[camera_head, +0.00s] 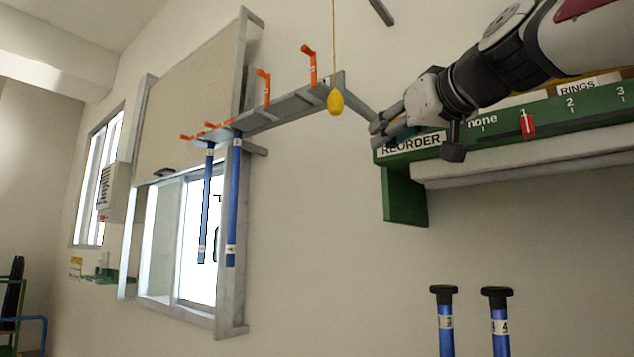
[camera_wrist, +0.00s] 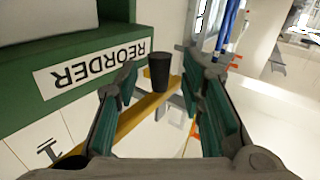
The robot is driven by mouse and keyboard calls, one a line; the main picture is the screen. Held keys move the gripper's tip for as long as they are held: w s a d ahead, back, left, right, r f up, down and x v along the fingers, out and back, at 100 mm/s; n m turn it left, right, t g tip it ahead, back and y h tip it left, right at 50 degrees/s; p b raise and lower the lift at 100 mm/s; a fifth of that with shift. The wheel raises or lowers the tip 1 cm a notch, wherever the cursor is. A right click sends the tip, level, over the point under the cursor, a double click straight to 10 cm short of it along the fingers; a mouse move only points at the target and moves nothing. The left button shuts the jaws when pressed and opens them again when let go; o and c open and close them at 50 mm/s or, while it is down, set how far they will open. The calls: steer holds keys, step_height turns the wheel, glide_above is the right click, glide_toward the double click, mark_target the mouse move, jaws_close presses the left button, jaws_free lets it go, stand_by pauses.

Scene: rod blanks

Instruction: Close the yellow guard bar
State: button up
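My gripper (camera_head: 388,125) is at the left end of the green REORDER board in the head view. In the wrist view my gripper (camera_wrist: 165,75) is open, its two green-padded fingers wide apart. A yellow bar (camera_wrist: 137,118), which looks like the guard bar, runs diagonally between the fingers in the wrist view. A black knob (camera_wrist: 160,72) stands at the bar near its far end, between the fingertips with a gap on both sides. In the head view a strip of yellow (camera_head: 518,99) shows above the board, partly hidden by my arm.
The green board (camera_head: 403,196) carries a scale with a red marker (camera_head: 528,125). A yellow pull (camera_head: 335,102) hangs on a cord left of my gripper. A grey rack (camera_head: 285,108) with orange hooks holds blue rods (camera_head: 233,200). Two black-topped blue rods (camera_head: 497,320) stand below.

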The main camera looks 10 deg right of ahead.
steer(key=shift+c, duration=0.5)
jaws_close()
